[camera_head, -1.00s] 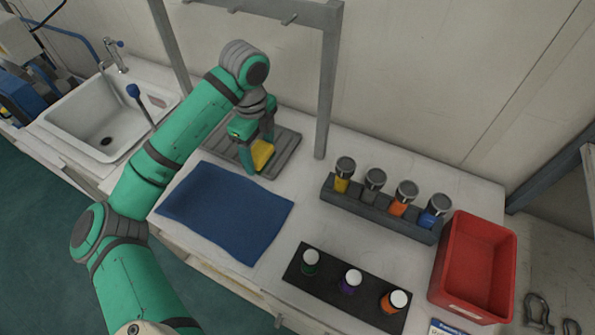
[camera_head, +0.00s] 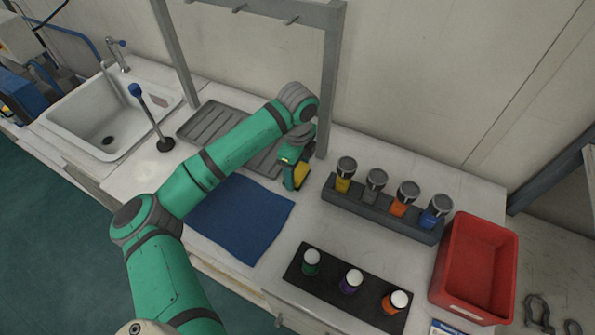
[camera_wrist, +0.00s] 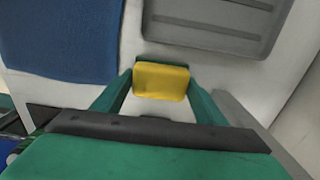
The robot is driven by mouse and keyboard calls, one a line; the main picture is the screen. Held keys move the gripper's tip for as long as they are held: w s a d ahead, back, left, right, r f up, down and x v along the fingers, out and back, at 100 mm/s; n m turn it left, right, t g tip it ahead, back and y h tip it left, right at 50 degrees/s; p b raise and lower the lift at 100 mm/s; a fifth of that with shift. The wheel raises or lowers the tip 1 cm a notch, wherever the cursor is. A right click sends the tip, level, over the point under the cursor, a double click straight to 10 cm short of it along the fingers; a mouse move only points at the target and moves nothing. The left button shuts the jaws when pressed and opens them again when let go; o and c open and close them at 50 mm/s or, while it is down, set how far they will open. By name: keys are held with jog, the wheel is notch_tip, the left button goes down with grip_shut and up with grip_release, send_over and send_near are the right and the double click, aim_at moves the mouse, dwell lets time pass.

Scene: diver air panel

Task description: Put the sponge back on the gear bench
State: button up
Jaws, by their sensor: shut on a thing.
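The yellow sponge (camera_head: 301,174) is between the fingers of my gripper (camera_head: 295,180), which is shut on it. In the wrist view the sponge (camera_wrist: 161,81) fills the space between the green fingertips (camera_wrist: 160,88). In the head view my gripper is above the white bench top (camera_head: 262,268), between the grey ribbed tray and the bottle rack. The fingers partly hide the sponge. I cannot tell whether the sponge touches the bench top.
A grey ribbed tray (camera_head: 205,125) lies left of my gripper, and a blue cloth (camera_head: 240,222) lies in front. A bottle rack (camera_head: 380,213), a dark mat with several capped jars (camera_head: 325,288) and a red bin (camera_head: 475,270) stand to the right. A grey frame post (camera_head: 328,90) rises behind.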

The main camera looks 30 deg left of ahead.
aim_at(298, 170)
jog(key=shift+f, duration=0.25)
jog(key=o, duration=1)
jog(key=shift+f, duration=0.15)
notch_tip(298, 170, up, 12)
jog(key=shift+r, duration=0.15)
jog(key=shift+d, duration=0.1)
